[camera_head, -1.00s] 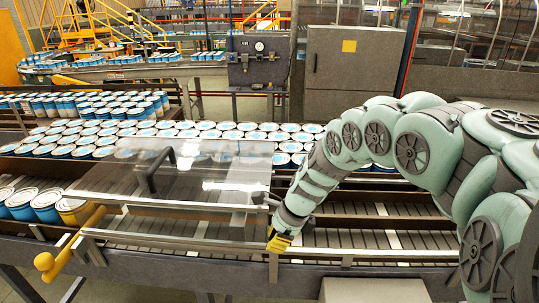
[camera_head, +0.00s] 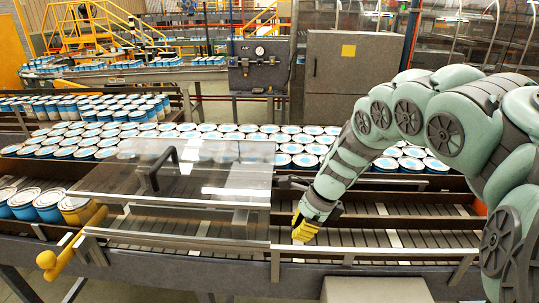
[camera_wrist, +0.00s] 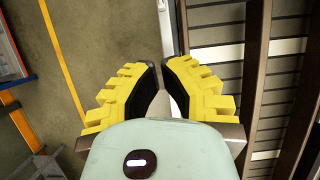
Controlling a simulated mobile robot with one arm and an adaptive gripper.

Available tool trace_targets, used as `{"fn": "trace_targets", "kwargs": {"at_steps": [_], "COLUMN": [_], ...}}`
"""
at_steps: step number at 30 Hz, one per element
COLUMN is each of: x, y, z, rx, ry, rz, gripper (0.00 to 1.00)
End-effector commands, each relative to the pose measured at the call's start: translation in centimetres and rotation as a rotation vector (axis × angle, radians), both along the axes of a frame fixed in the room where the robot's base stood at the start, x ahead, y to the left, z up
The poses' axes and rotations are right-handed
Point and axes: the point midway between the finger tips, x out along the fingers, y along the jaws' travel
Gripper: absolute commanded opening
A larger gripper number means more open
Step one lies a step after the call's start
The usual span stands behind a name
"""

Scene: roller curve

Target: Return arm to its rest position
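My gripper (camera_head: 304,228) has yellow fingers and points down over the slatted roller conveyor (camera_head: 400,238), just right of the clear cover. In the wrist view the two yellow fingers (camera_wrist: 160,75) stand apart with a gap between the black pads. Nothing shows held between them. My green arm comes in from the right side of the head view and bends down to the gripper.
A clear cover (camera_head: 215,185) with a black handle (camera_head: 152,170) lies over the conveyor to the left. Many cans (camera_head: 180,135) fill the lane behind. A yellow lever (camera_head: 70,250) sticks out at the front left. A grey box (camera_head: 375,290) stands in front.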

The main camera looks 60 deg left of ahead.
Motion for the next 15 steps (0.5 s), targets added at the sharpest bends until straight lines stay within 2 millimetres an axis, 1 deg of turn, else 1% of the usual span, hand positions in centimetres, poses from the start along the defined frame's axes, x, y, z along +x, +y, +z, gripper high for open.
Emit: {"fn": "trace_targets", "kwargs": {"at_steps": [1,2,4,6,10,15], "x": [0.6,0.7,1.0,1.4,1.7,1.9], "y": [-0.3,-0.4,-0.7,-0.9,-1.2,-1.4], "z": [0.7,1.0,3.1,4.3,5.3,5.7], "rx": [-0.001,-0.002,-0.002,0.001,0.001,0.001], "ry": [-0.007,-0.006,-0.005,-0.006,-0.002,-0.002], "rz": [-0.004,-0.005,-0.005,-0.006,-0.005,-0.004], "gripper": [0.00,0.00,0.00,0.00,0.00,0.00]}}
